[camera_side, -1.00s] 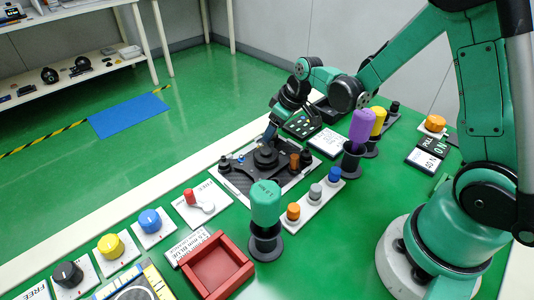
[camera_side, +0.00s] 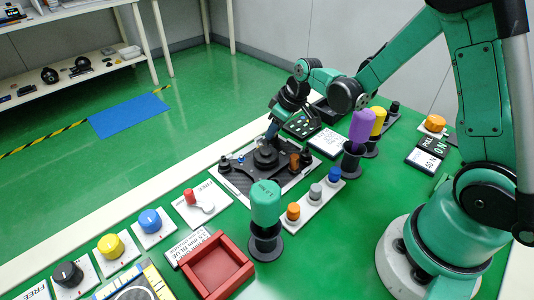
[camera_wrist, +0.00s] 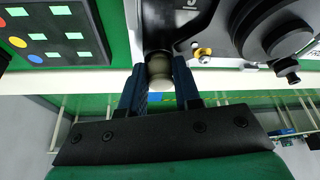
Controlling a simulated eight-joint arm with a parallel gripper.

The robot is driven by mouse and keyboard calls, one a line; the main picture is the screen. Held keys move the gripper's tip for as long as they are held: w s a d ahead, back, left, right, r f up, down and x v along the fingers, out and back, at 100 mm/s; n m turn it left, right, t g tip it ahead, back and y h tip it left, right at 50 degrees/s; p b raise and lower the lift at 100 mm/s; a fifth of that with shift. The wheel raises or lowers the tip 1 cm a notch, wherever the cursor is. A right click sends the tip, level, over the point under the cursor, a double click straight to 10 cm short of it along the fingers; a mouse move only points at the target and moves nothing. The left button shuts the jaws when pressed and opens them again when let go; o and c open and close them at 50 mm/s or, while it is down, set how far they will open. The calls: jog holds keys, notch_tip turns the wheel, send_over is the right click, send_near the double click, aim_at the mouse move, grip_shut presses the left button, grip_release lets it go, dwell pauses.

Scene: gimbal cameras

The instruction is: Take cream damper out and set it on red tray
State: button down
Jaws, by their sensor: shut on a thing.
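My gripper (camera_wrist: 159,72) is shut on the cream damper (camera_wrist: 159,64), a short pale rounded cylinder between the two blue fingers in the wrist view. Its far end meets a dark part of the fixture, and I cannot tell whether it is clear of it. In the side view my gripper (camera_side: 271,134) points down at the black fixture plate (camera_side: 238,178), close above its round central part; the damper is too small to make out there. The red tray (camera_side: 215,266) is an empty square box at the lower front, apart from the gripper.
A teal cylinder (camera_side: 265,205) on a black stand is right of the tray. A strip with orange, grey and blue knobs (camera_side: 316,192) lies beyond it. Purple (camera_side: 362,126) and yellow (camera_side: 377,118) cylinders stand farther right. Several knob panels line the left edge.

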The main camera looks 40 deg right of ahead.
dwell(0.5)
jog(key=shift+r, duration=1.5)
jog(key=a+r+n+g+y, duration=0.1)
jog(key=a+r+n, duration=0.1)
jog(key=a+n, duration=0.15)
jog(key=a+r+n+y, duration=0.1)
jog(key=a+r+n, duration=0.1)
jog(key=a, duration=0.3)
notch_tip(320, 180, up, 12)
jog(key=n+g, duration=0.6)
jog(key=n, duration=1.1)
send_over(216, 276)
jog(key=w+d, duration=0.1)
notch_tip(216, 276, down, 19)
jog(key=shift+d, duration=0.1)
jog(key=shift+f, duration=0.1)
